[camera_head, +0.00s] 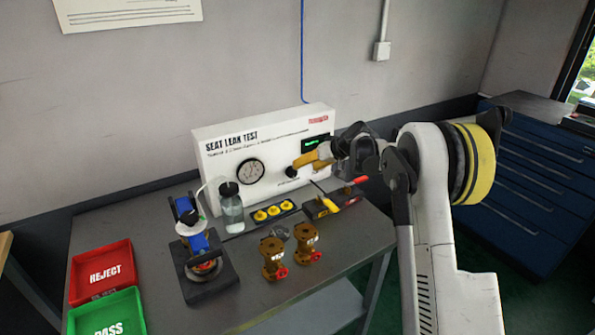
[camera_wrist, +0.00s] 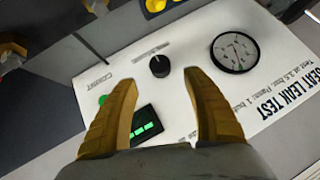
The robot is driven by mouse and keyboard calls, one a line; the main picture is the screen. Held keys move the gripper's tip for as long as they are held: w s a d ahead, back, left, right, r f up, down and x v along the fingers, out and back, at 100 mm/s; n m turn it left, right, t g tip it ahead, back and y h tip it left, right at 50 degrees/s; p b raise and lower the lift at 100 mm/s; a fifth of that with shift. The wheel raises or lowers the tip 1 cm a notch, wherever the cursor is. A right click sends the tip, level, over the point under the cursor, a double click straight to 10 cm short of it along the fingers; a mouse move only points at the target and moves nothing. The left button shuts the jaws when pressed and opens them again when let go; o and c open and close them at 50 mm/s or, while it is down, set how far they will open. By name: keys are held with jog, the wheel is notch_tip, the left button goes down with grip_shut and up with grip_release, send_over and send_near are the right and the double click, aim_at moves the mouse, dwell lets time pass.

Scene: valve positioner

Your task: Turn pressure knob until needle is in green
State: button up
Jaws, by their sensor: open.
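The pressure knob (camera_wrist: 159,66) is a round black knob with a pale pointer mark on the white seat leak test panel (camera_head: 225,137). The gauge (camera_wrist: 235,53) has a white dial and black rim; it also shows in the head view (camera_head: 250,171). A green mark shows on its dial, but the needle's exact place is too small to tell. My gripper (camera_wrist: 164,98) is open, its two yellow fingers apart and empty. The knob shows beyond and between the fingertips, apart from them. In the head view the knob (camera_head: 291,171) sits just left of my gripper (camera_head: 305,163).
A clear bottle (camera_head: 231,210) stands before the panel. A clamp fixture with a blue body (camera_head: 195,243) and two brass valves (camera_head: 273,258) stand on the grey table. A red reject tray (camera_head: 101,272) and a green pass tray (camera_head: 108,317) lie at left.

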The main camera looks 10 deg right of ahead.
jog(key=v, duration=0.3)
jog(key=shift+s+d+r, duration=0.15)
jog(key=s+a+r+h, duration=0.15)
jog(key=s+r, duration=0.25)
jog(key=s, duration=0.4)
jog(key=s+a+r+m+g+h, duration=0.1)
jog(key=s+a+r, duration=0.25)
jog(key=s, duration=0.45)
jog(key=s+a+r+h, duration=0.1)
jog(key=s+r, duration=0.3)
jog(key=s, duration=0.4)
jog(key=s+f+h, duration=0.1)
jog(key=s+f, duration=0.2)
jog(key=s, duration=0.8)
jog(key=s+f+h, duration=0.1)
jog(key=s+f, duration=0.2)
jog(key=s, duration=0.9)
jog(key=shift+m, duration=0.4)
